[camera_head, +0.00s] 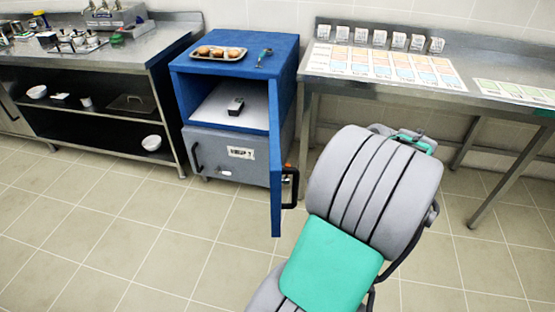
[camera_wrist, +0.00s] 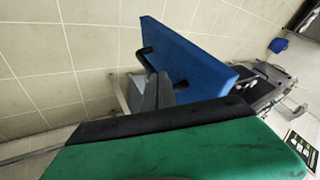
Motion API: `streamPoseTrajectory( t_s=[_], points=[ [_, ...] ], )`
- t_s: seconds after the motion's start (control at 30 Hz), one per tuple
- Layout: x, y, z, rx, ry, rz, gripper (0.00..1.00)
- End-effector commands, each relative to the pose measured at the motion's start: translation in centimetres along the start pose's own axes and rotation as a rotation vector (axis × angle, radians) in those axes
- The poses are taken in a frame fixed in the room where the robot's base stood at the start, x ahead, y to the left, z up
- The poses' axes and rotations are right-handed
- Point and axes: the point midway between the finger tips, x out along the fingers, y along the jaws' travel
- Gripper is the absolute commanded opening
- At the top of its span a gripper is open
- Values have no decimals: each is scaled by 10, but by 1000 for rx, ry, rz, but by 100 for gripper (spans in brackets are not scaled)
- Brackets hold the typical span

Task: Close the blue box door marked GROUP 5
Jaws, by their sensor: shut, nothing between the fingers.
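The blue box (camera_head: 285,50) stands between two metal tables, its upper compartment open. Its blue door (camera_head: 276,170) is swung wide out towards me, seen nearly edge-on, with a black handle (camera_head: 291,188) on its right face. No GROUP 5 marking is readable on it. In the wrist view a blue panel (camera_wrist: 190,50), apparently the door, has a black handle (camera_wrist: 149,58) at its left. My gripper's green and black body (camera_wrist: 155,122) fills the bottom of that view, apart from the panel; it is shut and empty. In the head view my arm hides the fingertips.
A small dark object (camera_head: 236,106) lies inside the box. A tray of brown items (camera_head: 218,53) and a blue-handled tool (camera_head: 264,57) lie on top. A grey drawer unit (camera_head: 215,150) sits below. A metal table (camera_head: 340,64) stands right; tiled floor (camera_head: 130,240) is clear at left.

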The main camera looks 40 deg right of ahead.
Motion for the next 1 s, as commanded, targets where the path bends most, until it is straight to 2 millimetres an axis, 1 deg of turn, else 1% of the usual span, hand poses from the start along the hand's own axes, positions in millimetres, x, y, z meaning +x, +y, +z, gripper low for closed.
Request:
streamPoseTrajectory(
  t_s=[0.03, 0.07, 0.17, 0.27, 0.6, 0.67, 0.7, 0.8, 0.9, 1.0],
  points=[
    [-13, 8, -2, 16, 20, -5, 0],
    [-15, 12, -2, 20, 28, -6, 0],
    [-10, 14, -2, 18, 36, -12, 0],
    [5, 14, -1, 17, 34, -14, 0],
    [79, 13, -3, 16, 32, -13, 0],
    [91, 13, -4, 16, 33, -12, 0],
    [92, 4, -6, 13, 34, -10, 0],
    [98, -10, -6, 15, 35, -9, 0],
    [102, -18, -6, 17, 35, -9, 0],
    [103, -21, -7, 19, 36, -7, 0]
  ],
)
